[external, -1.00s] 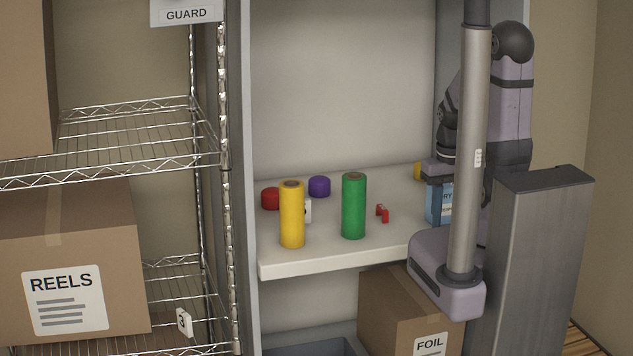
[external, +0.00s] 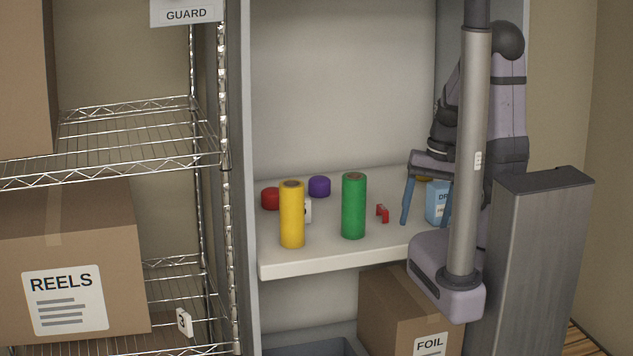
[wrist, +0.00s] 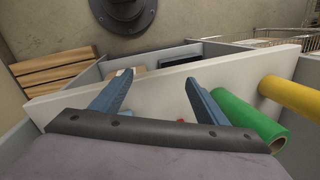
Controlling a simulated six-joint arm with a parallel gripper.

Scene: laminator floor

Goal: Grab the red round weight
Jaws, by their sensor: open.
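The red round weight (external: 271,199) stands on the white shelf board (external: 340,263) at its left end, partly hidden behind the yellow roll. I cannot make it out in the wrist view. My gripper (external: 425,222) is open at the right part of the shelf, fingers pointing down, well to the right of the red weight. In the wrist view my gripper's two blue fingers (wrist: 163,95) are spread apart over the shelf.
A yellow roll (external: 292,216) and a green roll (external: 354,207) stand between my gripper and the red weight. A purple round weight (external: 319,187) sits behind them. A small red clip-like piece (external: 382,213) and a blue box (external: 437,203) are near my gripper.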

